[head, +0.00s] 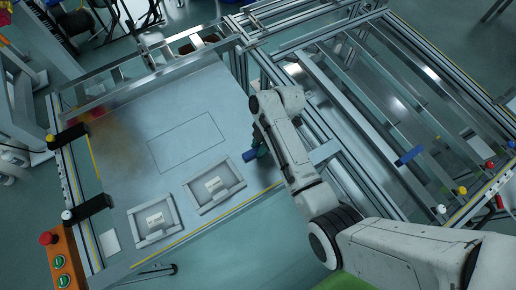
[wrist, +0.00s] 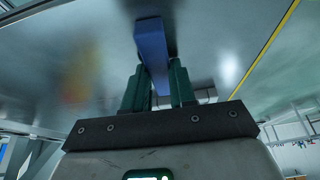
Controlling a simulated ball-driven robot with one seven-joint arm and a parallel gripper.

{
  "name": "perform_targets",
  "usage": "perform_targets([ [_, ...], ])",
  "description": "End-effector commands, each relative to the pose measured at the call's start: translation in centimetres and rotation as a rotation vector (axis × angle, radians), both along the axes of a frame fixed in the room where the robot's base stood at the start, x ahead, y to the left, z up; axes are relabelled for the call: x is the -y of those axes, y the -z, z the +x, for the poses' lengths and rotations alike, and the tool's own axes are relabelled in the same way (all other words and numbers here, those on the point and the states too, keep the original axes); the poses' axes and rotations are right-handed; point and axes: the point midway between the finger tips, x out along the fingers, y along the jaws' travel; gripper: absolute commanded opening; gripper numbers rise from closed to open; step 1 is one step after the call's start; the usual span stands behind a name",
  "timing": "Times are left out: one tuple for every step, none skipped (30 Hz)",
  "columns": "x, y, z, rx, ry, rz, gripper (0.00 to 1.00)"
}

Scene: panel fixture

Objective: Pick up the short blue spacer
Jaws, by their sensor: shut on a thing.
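A blue spacer (wrist: 151,42) is between the two dark green fingers of my gripper (wrist: 159,68) in the wrist view, and they are shut on it. It sticks out well past the fingertips. In the head view my gripper (head: 261,148) is over the right side of the grey table, partly hidden by my arm. The end of the held blue spacer (head: 249,155) shows just left of it. I cannot tell whether the spacer touches the table. Another blue piece (head: 408,156) lies on the rail frame at the right.
Two shallow grey trays with white labels, a left one (head: 154,219) and a right one (head: 214,185), sit at the table's front. A thin rectangle outline (head: 187,142) marks the clear table middle. The metal rail frame (head: 345,95) stands close on the right.

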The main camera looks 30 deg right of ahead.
Motion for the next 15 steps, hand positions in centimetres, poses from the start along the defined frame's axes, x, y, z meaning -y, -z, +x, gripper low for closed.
perform_targets([
  [0.01, 0.0, -0.01, 0.0, 0.0, 0.0, 0.17],
  [0.01, 0.0, -0.01, 0.0, 0.0, 0.0, 0.14],
  [0.01, 0.0, -0.01, 0.0, 0.0, 0.0, 0.1],
  [0.01, 0.0, -0.01, 0.0, 0.0, 0.0, 0.07],
  [0.01, 0.0, -0.01, 0.0, 0.0, 0.0, 0.05],
  [0.01, 0.0, -0.01, 0.0, 0.0, 0.0, 0.01],
  [0.01, 0.0, -0.01, 0.0, 0.0, 0.0, 0.0],
  [0.01, 0.0, -0.01, 0.0, 0.0, 0.0, 0.0],
  [0.01, -0.02, 0.0, 0.0, 0.0, 0.0, 0.0],
  [0.01, -0.02, 0.0, 0.0, 0.0, 0.0, 0.0],
  [0.01, -0.02, 0.0, 0.0, 0.0, 0.0, 0.0],
  [0.01, -0.02, 0.0, 0.0, 0.0, 0.0, 0.0],
  [0.01, -0.02, 0.0, 0.0, 0.0, 0.0, 0.0],
  [0.01, -0.02, 0.0, 0.0, 0.0, 0.0, 0.0],
  [0.01, -0.04, 0.0, 0.0, 0.0, 0.0, 0.0],
])
